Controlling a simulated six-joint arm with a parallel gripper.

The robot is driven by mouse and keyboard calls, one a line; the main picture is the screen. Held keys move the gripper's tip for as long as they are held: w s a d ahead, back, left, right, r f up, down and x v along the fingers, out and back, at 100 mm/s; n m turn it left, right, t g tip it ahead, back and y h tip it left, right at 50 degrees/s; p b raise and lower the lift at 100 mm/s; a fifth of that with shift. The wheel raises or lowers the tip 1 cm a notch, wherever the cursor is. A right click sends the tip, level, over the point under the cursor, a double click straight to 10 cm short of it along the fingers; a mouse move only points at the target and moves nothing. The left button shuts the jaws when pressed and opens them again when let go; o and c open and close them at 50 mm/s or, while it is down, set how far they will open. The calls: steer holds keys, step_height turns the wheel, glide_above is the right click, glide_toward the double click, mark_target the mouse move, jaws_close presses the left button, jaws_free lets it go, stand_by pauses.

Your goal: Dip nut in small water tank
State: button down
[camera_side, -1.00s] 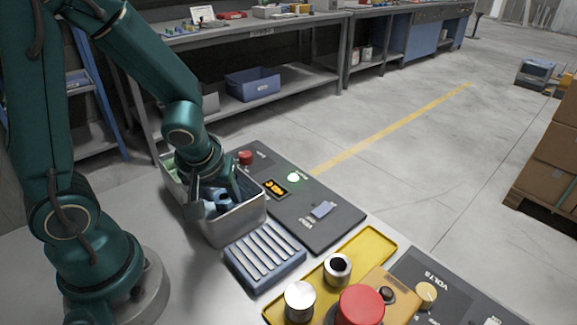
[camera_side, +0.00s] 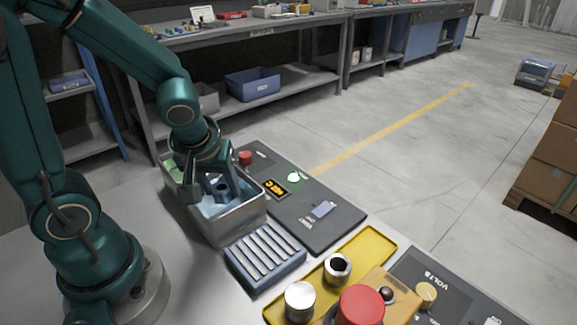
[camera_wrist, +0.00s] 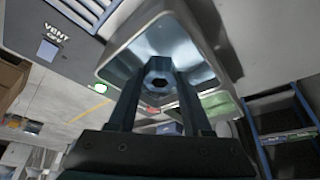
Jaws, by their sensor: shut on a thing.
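My gripper (camera_side: 220,185) is shut on a dark blue nut (camera_side: 222,190), which has a dark hole in its middle. The nut also shows between the fingertips in the wrist view (camera_wrist: 159,80). The small water tank (camera_side: 236,226) is an open metal box with pale blue water (camera_side: 218,208) inside. My gripper holds the nut over the tank's opening, near the level of the rim. I cannot tell whether the nut touches the water. The tank's rim also shows in the wrist view (camera_wrist: 110,52).
A green section (camera_side: 172,168) is at the tank's far left end. A blue slatted rack (camera_side: 264,252) stands close in front of the tank. A dark control panel (camera_side: 318,215) lies to the right, and a yellow tray (camera_side: 383,247) with metal cylinders stands at the front right.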

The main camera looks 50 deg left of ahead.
steer(key=shift+r, duration=2.85)
